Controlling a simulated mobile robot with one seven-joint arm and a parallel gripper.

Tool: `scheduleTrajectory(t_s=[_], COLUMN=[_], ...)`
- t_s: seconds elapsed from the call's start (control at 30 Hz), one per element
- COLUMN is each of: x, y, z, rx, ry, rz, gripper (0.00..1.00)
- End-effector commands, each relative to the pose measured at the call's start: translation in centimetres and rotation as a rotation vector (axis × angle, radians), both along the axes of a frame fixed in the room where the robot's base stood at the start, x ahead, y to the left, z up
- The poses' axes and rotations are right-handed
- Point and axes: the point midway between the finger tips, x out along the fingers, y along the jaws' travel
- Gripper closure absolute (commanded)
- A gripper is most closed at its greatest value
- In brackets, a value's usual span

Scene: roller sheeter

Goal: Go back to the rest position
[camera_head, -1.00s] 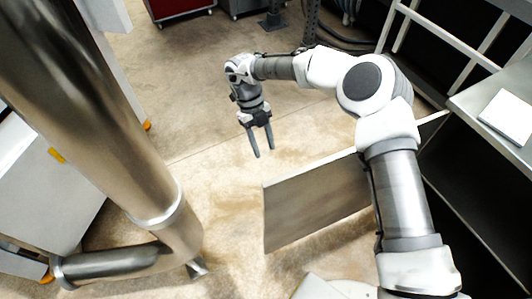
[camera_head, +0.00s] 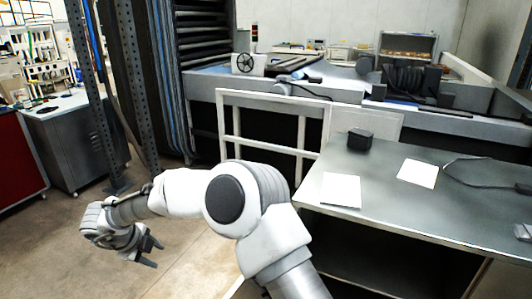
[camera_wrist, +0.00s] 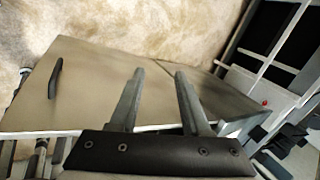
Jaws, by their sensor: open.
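My gripper (camera_head: 150,252) shows at the lower left of the head view, at the end of my bent white and grey arm, over the concrete floor. In the wrist view my gripper (camera_wrist: 158,78) has its two grey fingers apart, with nothing between them. Beyond the fingers in the wrist view is a flat brownish panel (camera_wrist: 95,80) with a dark handle. I cannot tell how far the fingers are from it.
A metal table (camera_head: 420,195) stands at the right with white sheets (camera_head: 341,190) and a black box (camera_head: 360,139) on it. A white railing (camera_head: 270,128) and the long machine stand behind. A grey cabinet (camera_head: 75,145) stands at the left. Bare floor (camera_head: 60,250) lies at the lower left.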

Motion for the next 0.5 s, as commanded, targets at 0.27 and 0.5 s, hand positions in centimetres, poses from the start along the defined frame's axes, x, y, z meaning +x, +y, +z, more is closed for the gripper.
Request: scheduleTrajectory(t_s=[0.27, 0.5], x=[8.5, 9.3], y=[-2.8, -6.7], z=[14.6, 24.9], rx=[0.058, -0.033], ry=[-0.447, -0.695], rz=[0.329, 0.655], gripper=[0.53, 0.53])
